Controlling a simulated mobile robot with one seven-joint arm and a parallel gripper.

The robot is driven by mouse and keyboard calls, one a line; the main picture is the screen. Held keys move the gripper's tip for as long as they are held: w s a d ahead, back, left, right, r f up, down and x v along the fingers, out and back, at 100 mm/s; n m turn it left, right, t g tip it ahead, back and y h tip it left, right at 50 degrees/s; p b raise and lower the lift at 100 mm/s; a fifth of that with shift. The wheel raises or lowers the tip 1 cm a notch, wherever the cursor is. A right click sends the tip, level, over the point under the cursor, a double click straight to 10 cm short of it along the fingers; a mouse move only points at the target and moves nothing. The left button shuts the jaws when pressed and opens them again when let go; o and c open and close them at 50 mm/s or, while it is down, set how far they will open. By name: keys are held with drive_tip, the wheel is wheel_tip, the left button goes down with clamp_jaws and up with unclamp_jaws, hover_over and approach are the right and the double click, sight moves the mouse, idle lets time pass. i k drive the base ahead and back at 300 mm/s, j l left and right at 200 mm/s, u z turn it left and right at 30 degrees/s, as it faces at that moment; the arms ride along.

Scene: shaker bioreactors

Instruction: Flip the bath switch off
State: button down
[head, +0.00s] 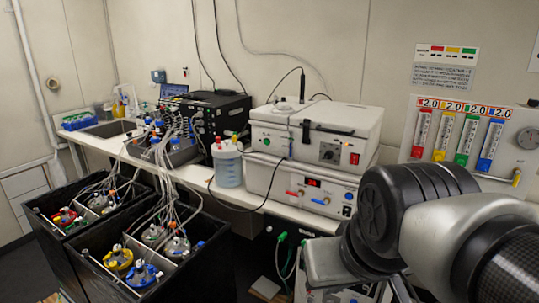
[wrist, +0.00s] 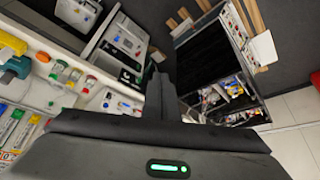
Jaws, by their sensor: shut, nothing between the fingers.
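On the bath's front are a round dial (head: 329,152) and a red switch (head: 354,158); the switch's position is too small to read. My gripper (wrist: 158,72) shows in the wrist view with its dark fingers together and empty, pointing away over the floor side of the scene. It touches nothing that I can see. I cannot clearly make out the bath switch in the wrist view.
A clear jug (head: 228,165) and a black box unit (head: 215,115) stand left of the bath. Black tubs (head: 190,270) with tubed bottles stand on the floor in front. A flowmeter panel (head: 466,140) hangs at right. Cables cross the bench front.

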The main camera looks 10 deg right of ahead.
sight(355, 159)
drive_tip(key=i+l+z, duration=0.1)
drive_tip(key=i+l, duration=1)
